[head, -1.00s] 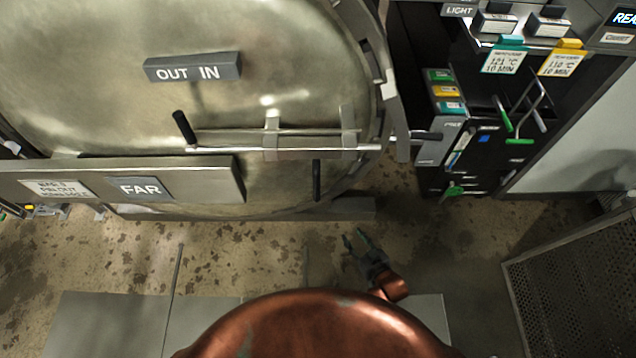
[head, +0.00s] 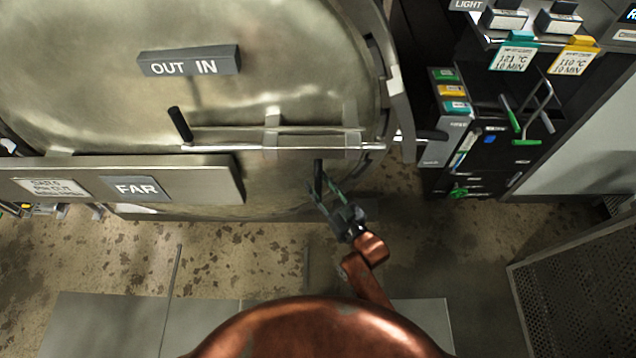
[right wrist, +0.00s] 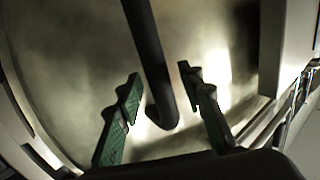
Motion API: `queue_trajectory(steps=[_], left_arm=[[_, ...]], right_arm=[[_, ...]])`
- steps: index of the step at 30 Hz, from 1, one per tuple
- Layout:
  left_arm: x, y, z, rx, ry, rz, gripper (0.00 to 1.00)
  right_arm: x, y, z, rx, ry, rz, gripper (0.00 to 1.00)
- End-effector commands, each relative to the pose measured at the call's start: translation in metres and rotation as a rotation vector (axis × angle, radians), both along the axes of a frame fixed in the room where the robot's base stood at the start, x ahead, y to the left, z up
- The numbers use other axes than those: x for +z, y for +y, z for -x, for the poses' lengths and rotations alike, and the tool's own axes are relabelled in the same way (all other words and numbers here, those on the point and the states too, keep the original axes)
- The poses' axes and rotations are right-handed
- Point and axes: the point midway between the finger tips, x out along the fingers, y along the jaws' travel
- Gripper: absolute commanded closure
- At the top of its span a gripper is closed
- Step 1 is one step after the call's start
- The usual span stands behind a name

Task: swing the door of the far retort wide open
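The far retort's door (head: 90,95) is a large round metal disc that looks closed, with a "FAR" plate (head: 136,188) low on it. A black handle (head: 318,178) hangs down near the door's lower right edge. My right gripper (head: 325,192) is open at this handle. In the right wrist view the dark handle (right wrist: 148,60) runs down between the two green fingers (right wrist: 162,85), with gaps on both sides. A second black handle (head: 179,124) sits at the left end of the door's horizontal rod (head: 255,149). My left gripper is not in view.
A rack with coloured tags (head: 452,105) and a black panel with green-tipped levers (head: 520,125) stand right of the door. A perforated metal crate (head: 580,290) is at lower right. The stained floor (head: 225,255) below the door is open.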

Motion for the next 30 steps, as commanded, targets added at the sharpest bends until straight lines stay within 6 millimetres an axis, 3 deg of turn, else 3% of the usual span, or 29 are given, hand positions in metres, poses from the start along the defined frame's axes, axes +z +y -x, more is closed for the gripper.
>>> queue_trajectory(steps=[10,25,30], left_arm=[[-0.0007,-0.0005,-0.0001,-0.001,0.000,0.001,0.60],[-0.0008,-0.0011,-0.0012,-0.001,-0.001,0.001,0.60],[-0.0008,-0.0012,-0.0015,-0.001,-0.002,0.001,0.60]], right_arm=[[0.0004,0.0024,-0.0042,0.000,0.000,0.000,0.65],[0.0002,0.0022,-0.0040,-0.001,0.000,0.000,0.99],[0.0002,0.0020,-0.0039,-0.001,0.000,0.000,1.00]])
